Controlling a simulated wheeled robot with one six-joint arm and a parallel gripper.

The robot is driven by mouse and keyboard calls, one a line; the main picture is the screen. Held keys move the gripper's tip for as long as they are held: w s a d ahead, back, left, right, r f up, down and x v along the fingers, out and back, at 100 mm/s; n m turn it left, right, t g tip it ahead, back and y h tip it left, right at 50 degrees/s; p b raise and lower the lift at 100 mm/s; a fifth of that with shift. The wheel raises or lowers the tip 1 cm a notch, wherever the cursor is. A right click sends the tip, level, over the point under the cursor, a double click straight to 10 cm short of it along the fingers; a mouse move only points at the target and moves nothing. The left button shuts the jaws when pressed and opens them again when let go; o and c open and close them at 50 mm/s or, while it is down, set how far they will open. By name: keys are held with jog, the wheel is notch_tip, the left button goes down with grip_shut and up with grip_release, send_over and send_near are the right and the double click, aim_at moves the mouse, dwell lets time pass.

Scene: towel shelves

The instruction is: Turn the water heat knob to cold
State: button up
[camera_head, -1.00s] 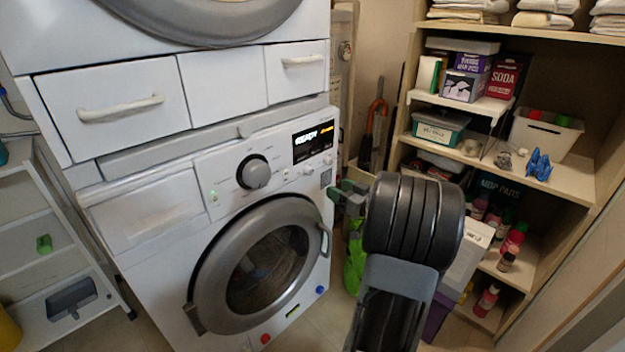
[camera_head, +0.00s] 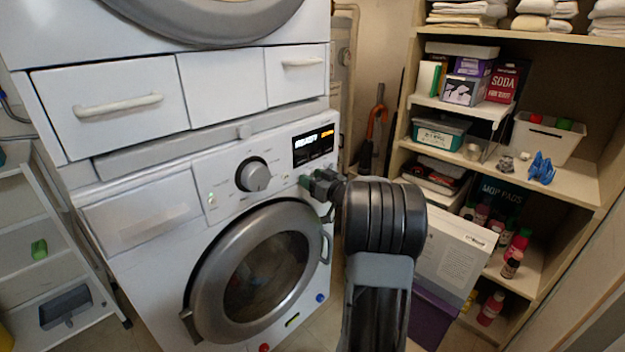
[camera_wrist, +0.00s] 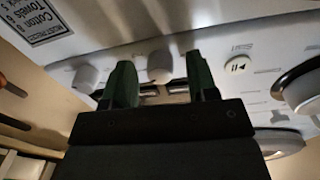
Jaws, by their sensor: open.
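The washing machine's control panel (camera_head: 230,190) has a large grey dial (camera_head: 253,174) and small white knobs to its right, partly hidden by my gripper in the head view. My gripper (camera_head: 310,182) is at the panel, below the lit display (camera_head: 314,145). In the wrist view my gripper (camera_wrist: 161,75) is open, with one small white knob (camera_wrist: 160,64) showing between its green-dark fingertips. Contact cannot be told. A second white knob (camera_wrist: 88,78) is left of the fingers. No label shows which knob is water heat.
The round washer door (camera_head: 255,270) is below the panel, closed. A shelf unit (camera_head: 560,185) with boxes and bottles stands at the right. A white box (camera_head: 455,250) is close to my arm's right. A start button (camera_wrist: 238,65) is right of the fingers in the wrist view.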

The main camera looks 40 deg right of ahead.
jog(key=shift+c, duration=0.5)
jog(key=c, duration=0.8)
jog(key=shift+n, duration=0.3)
jog(key=shift+d+n+b, duration=0.1)
jog(key=shift+n+b, duration=3.25)
jog(key=shift+n, duration=2.65)
